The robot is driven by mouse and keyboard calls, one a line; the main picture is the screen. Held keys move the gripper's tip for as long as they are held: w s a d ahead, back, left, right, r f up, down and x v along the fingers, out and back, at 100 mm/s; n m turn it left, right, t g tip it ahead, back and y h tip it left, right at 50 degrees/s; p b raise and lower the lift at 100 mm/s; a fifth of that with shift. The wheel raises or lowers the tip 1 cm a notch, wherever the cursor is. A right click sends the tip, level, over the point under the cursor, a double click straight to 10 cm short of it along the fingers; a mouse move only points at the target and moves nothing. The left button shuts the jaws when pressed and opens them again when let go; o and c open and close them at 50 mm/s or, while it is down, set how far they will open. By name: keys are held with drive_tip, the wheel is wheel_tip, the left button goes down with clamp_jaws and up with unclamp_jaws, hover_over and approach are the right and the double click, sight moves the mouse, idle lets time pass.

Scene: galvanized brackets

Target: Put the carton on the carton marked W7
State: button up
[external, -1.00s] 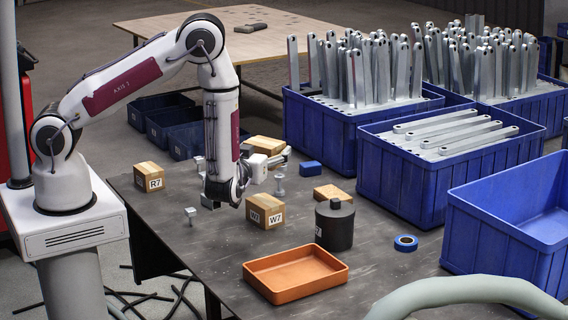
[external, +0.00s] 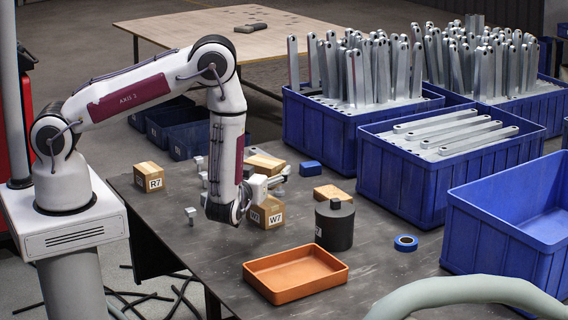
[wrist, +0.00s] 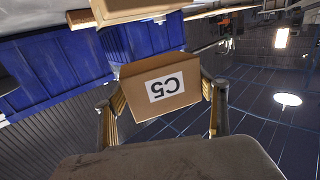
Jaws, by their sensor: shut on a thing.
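The carton marked W7 (external: 274,213) stands on the dark table in the external view, partly hidden by my arm. My gripper (external: 270,181) is shut on a brown carton (external: 264,163), which is mostly hidden behind the gripper and arm and appears above and behind the W7 carton.
A carton marked R7 (external: 149,176) stands at the left, and another carton (external: 331,193) lies at the right. A dark canister (external: 334,228), orange tray (external: 295,292), blue tape roll (external: 405,242) and blue block (external: 311,168) are nearby. Blue bins (external: 410,190) line the right.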

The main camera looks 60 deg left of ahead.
drive_tip(key=shift+f, duration=0.35)
drive_tip(key=shift+f, duration=0.1)
drive_tip(key=shift+f, duration=2)
drive_tip(key=shift+f, duration=0.1)
drive_tip(key=o, duration=1.3)
drive_tip(key=shift+v, duration=6)
